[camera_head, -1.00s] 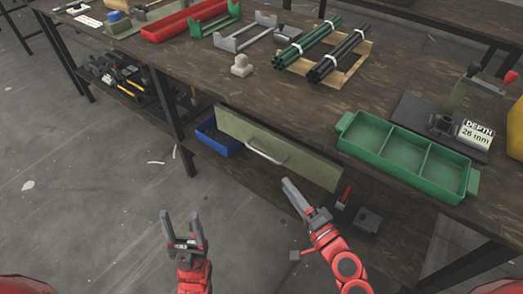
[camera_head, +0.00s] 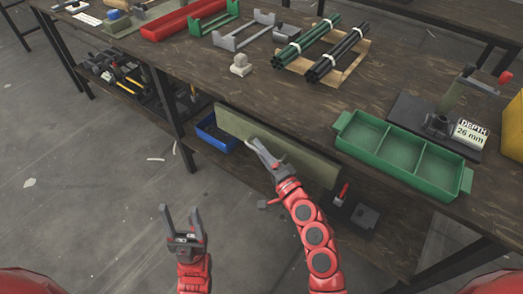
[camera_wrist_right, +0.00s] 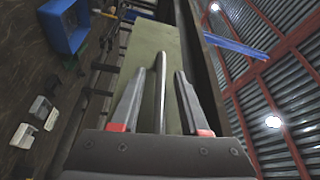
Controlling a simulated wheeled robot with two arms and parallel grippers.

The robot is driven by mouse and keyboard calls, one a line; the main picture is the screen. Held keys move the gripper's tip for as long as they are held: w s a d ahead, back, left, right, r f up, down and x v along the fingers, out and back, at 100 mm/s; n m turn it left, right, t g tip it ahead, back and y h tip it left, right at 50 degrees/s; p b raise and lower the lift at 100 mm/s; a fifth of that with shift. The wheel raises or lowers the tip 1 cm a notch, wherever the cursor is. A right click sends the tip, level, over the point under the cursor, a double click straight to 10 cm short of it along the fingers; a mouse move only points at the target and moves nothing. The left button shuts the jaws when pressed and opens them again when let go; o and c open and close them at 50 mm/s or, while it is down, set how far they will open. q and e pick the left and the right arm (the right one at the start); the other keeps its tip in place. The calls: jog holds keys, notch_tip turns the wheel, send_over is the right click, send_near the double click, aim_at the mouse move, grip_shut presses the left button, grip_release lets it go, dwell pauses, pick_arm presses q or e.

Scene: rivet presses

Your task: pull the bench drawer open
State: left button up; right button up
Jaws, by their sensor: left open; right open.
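The bench drawer has a long olive-green front (camera_head: 300,162) under the worktop and appears closed or nearly so. Its bar handle (camera_wrist_right: 161,75) shows in the right wrist view, lying between the two fingers of my right gripper (camera_wrist_right: 155,90). In the head view my right gripper (camera_head: 262,152) is at the drawer front and covers most of the handle. Its fingers are open on either side of the handle; I cannot tell whether they touch it. My left gripper (camera_head: 181,220) is open and empty above the floor, left of the right arm and away from the bench.
A blue bin (camera_head: 215,133) sits at the left end of the drawer front. A green three-part tray (camera_head: 402,153) stands near the worktop's front edge. A red-handled tool (camera_head: 342,194) and a dark block lie on the lower shelf.

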jog(key=shift+c, duration=0.2)
grip_shut()
dwell(1.1)
